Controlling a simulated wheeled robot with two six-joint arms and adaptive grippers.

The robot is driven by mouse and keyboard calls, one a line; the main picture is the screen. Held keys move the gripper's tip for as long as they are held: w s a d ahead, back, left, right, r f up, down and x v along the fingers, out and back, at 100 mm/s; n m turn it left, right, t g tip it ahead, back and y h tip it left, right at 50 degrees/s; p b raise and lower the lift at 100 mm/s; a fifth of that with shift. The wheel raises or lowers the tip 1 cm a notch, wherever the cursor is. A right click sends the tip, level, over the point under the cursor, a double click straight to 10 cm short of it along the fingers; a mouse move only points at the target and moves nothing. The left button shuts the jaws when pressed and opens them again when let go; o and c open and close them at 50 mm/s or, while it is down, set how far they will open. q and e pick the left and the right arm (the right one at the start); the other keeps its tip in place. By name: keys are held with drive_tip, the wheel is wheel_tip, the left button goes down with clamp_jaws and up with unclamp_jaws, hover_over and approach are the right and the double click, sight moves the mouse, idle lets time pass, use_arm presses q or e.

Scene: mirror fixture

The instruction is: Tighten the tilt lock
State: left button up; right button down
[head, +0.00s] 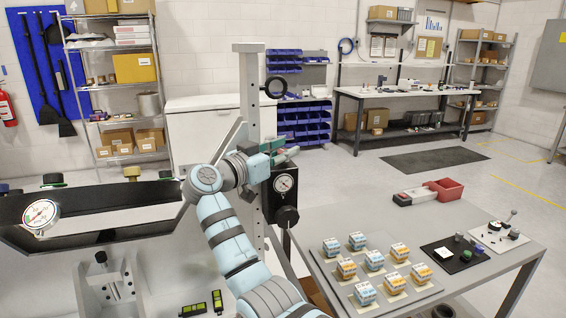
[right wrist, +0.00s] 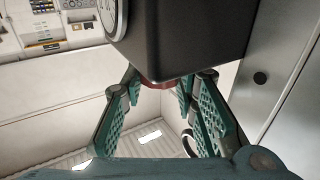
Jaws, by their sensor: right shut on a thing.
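My right gripper (head: 279,152) is at the top of a black box with a dial (head: 284,184) on a grey upright post (head: 250,95). In the right wrist view, the green fingers (right wrist: 158,110) are on either side of a small dark red part (right wrist: 158,84) that projects from the black box (right wrist: 190,35). The fingers are shut on this part, though their contact is partly hidden. A dark tilted frame (head: 110,192) with a round gauge (head: 41,215) stands at left. My left gripper is not in view.
Shelves (head: 108,85) and a workbench (head: 405,92) stand behind.

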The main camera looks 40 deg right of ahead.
drive_tip(key=shift+f+m+g+b, duration=0.25)
drive_tip(key=shift+m+g, duration=0.25)
drive_tip(key=shift+g, duration=0.3)
drive_tip(key=c, duration=1.5)
unclamp_jaws()
drive_tip(key=shift+o, duration=1.3)
drive_tip(key=shift+d, duration=0.15)
drive_tip(key=shift+s+r, duration=0.1)
drive_tip(key=shift+s, duration=0.05)
drive_tip(key=shift+r, duration=0.1)
